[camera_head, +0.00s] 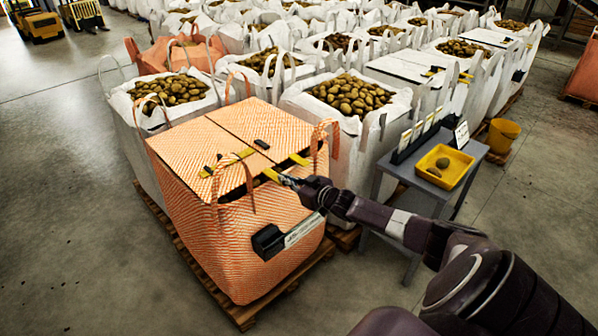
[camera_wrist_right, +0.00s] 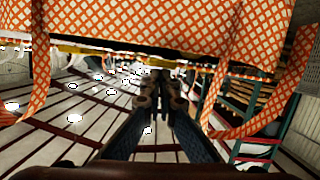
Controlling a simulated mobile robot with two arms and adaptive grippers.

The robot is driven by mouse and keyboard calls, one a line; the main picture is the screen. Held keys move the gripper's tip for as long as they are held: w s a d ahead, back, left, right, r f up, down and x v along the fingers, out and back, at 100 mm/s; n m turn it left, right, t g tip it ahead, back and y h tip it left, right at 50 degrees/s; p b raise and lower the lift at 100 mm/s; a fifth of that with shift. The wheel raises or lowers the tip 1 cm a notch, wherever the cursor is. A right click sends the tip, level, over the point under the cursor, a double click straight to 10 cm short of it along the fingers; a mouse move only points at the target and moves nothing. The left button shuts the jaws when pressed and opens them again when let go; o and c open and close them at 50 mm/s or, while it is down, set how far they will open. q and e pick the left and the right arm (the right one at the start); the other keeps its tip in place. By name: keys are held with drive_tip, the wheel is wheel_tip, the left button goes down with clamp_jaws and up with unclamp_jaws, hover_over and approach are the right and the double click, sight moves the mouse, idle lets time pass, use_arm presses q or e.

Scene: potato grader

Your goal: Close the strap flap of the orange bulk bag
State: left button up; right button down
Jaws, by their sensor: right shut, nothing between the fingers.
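The orange bulk bag (camera_head: 250,225) stands on a pallet in the foreground, its top covered by orange panels. A yellow and black strap (camera_head: 228,163) crosses the top near the front edge. My right gripper (camera_head: 284,179) is shut and empty at the bag's front right top edge, beside a yellow strap end. In the right wrist view, the shut fingers (camera_wrist_right: 160,98) point towards the orange fabric edge (camera_wrist_right: 170,30) with its yellow band; contact is unclear. My left gripper is not in view.
A grey side table (camera_head: 432,182) with a yellow tray (camera_head: 444,166) stands to the right, close to my right arm. White bags of potatoes (camera_head: 349,95) crowd behind. A yellow bucket (camera_head: 502,135) stands farther right.

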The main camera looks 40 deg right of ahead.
drive_tip(key=s+r+p, duration=0.2)
drive_tip(key=s+r, duration=0.4)
drive_tip(key=s, duration=0.3)
drive_tip(key=shift+s+d+p, duration=0.2)
drive_tip(key=shift+s+p, duration=0.1)
drive_tip(key=shift+p, duration=0.05)
drive_tip(key=shift+r, duration=0.1)
